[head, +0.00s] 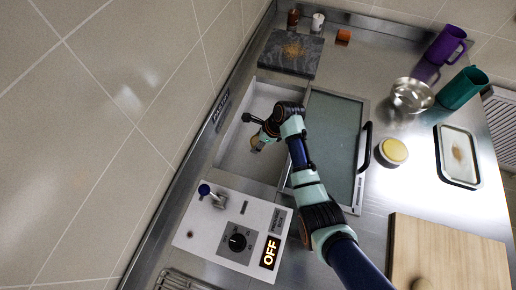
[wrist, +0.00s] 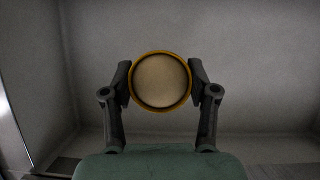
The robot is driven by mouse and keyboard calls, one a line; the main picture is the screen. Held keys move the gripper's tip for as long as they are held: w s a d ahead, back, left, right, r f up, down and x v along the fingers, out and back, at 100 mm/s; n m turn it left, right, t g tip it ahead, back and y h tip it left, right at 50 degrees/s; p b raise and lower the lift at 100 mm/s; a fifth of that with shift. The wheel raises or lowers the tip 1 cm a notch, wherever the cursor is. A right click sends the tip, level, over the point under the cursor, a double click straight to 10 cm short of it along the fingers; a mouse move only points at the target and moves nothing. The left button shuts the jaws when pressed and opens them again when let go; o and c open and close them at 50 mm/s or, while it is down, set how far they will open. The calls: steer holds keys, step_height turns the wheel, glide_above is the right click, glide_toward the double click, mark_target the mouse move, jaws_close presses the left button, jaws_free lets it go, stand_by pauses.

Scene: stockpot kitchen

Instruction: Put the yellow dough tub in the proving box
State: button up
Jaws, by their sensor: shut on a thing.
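My gripper (wrist: 160,85) is shut on a round tub with a yellow-orange rim and pale tan dough inside (wrist: 160,80). In the head view my gripper (head: 262,137) is over the open left part of the proving box (head: 232,150), and the tub (head: 257,144) shows only as a small patch under it. The wrist view shows the tub between both fingers, with plain grey box walls and floor around it. I cannot tell whether the tub touches the floor. The box's greenish glass lid (head: 333,135) with a black handle sits to the right of the opening.
A control panel (head: 232,232) with a dial, a blue-knobbed lever and an OFF display is at the box's near end. On the counter are a round yellow-rimmed item (head: 393,151), a metal bowl (head: 411,95), purple (head: 444,46) and teal (head: 461,89) mugs, a tray (head: 458,170) and a wooden board (head: 445,255).

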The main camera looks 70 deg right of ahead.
steer(key=shift+f+b, duration=0.7)
steer(key=shift+f, duration=1.4)
steer(key=shift+f, duration=0.1)
steer(key=o, duration=1.2)
steer(key=shift+o, duration=0.2)
steer(key=shift+r, duration=0.25)
steer(key=p+v, duration=0.4)
steer(key=v, duration=0.7)
steer(key=shift+s+r, duration=0.2)
steer(key=shift+r, duration=0.15)
